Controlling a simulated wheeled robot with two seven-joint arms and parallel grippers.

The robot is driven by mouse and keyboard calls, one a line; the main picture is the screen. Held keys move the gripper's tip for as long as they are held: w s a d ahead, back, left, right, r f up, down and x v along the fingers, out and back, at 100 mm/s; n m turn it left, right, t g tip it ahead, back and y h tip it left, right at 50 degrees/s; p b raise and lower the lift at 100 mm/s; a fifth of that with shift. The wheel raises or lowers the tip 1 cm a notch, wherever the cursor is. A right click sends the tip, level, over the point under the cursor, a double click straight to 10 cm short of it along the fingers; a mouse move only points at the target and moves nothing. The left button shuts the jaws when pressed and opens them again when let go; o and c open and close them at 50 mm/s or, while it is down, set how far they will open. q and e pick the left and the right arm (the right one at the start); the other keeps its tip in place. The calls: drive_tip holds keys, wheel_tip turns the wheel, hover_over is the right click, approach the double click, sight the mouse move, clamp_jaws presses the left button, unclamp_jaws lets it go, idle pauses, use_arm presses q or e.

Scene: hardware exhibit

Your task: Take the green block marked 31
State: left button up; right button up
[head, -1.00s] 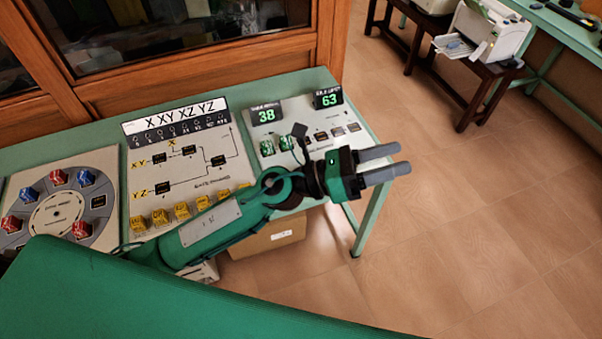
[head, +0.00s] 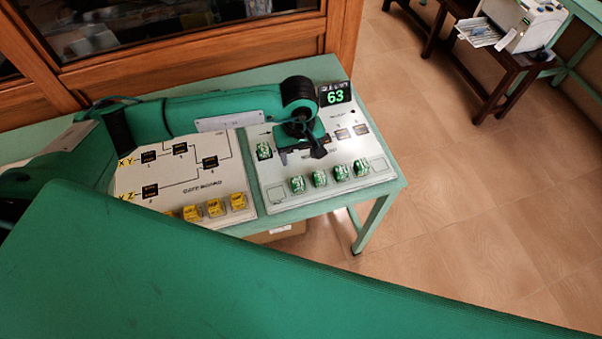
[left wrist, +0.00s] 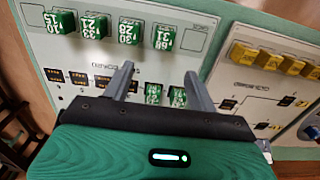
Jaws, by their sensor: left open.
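Green blocks with white numbers stand on the right board (head: 377,180), in a front row and an upper row. In the left wrist view, the front-row block at the right end (left wrist: 164,37) seems to carry a 31, but the marks are small; in the head view it is the leftmost of that row (head: 297,184). My left gripper (head: 302,152) is over this board, pointing down, open and empty. In the left wrist view its fingers (left wrist: 158,72) are apart, with two upper-row blocks (left wrist: 153,93) showing between them. My right gripper is out of view.
A display reading 63 (head: 335,97) stands at the back of the board. The gate board (head: 185,175) with yellow blocks (head: 215,208) is to its left. A wooden glass cabinet (head: 190,50) stands behind the table. The floor at right is clear; a printer (head: 525,25) is beyond.

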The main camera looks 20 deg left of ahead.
use_arm(q)
drive_tip(key=p, duration=0.2)
hover_over(298, 181)
wheel_tip(298, 181, down, 6)
drive_tip(key=shift+w+d, duration=0.1)
drive_tip(key=shift+w, duration=0.05)
wheel_tip(298, 181, down, 2)
drive_tip(key=shift+f+p, duration=0.1)
drive_tip(key=shift+p, duration=0.7)
wheel_tip(298, 181, down, 3)
drive_tip(key=shift+f+p, duration=0.1)
drive_tip(key=shift+p, duration=0.85)
drive_tip(key=shift+f, duration=0.6)
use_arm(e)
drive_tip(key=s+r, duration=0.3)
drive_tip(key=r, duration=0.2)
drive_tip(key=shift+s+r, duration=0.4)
use_arm(q)
drive_tip(key=shift+c, duration=0.5)
drive_tip(key=c, duration=0.7)
drive_tip(key=shift+c, duration=1.3)
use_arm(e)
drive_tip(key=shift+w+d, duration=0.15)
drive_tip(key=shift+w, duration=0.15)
